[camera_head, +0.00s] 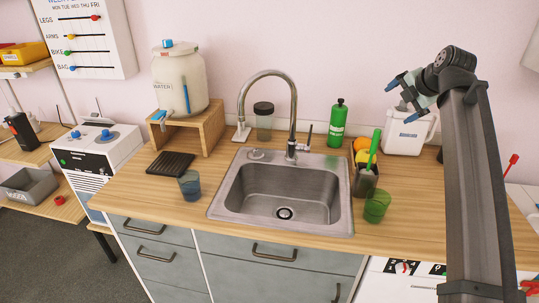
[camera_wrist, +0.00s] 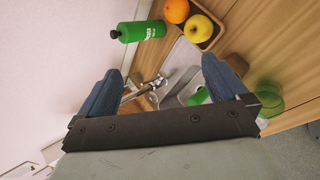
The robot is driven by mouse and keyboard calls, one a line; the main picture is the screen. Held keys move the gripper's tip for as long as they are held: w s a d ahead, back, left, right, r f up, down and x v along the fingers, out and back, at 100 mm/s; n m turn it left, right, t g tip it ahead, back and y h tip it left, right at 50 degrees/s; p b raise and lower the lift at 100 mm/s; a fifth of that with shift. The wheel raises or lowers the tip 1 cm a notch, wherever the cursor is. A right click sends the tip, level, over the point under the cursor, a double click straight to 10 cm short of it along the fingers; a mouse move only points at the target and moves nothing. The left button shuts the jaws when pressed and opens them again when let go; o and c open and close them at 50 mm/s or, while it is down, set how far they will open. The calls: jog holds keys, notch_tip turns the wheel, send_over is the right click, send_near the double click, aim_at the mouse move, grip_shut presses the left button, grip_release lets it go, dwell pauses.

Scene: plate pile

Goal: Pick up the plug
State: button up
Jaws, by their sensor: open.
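I cannot make out the plug with certainty. A small round metal piece (camera_head: 255,154) on the back left corner of the sink's rim may be it. The steel sink (camera_head: 230,196) is set into the wooden counter, with a dark round drain (camera_head: 284,213) in its basin. My gripper (camera_head: 399,98) is raised at the right, well above the counter and near the white container, far from the sink's back left corner. Its blue fingers stand apart with nothing between them, as the wrist view (camera_wrist: 163,85) also shows.
A tall curved faucet (camera_head: 293,110) stands behind the sink. A green bottle (camera_head: 337,124), fruit (camera_head: 362,146), a holder with a green brush (camera_head: 374,145) and a green cup (camera_head: 376,206) stand at the right. A blue cup (camera_head: 190,186) stands left. The basin is empty.

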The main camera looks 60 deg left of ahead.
jog(key=s+a+g, duration=0.1)
jog(key=s+a, duration=0.8)
jog(key=a, duration=0.1)
jog(key=m+g+h, duration=0.3)
jog(key=m+h, duration=0.2)
jog(key=m, duration=1)
send_over(256, 150)
jog(key=d, duration=0.1)
jog(key=f, duration=2.3)
jog(key=shift+w+d, duration=0.1)
jog(key=shift+w, duration=0.1)
jog(key=shift+x, duration=2.5)
jog(key=shift+s+r, duration=0.1)
jog(key=shift+c, duration=0.2)
jog(key=c, duration=1.1)
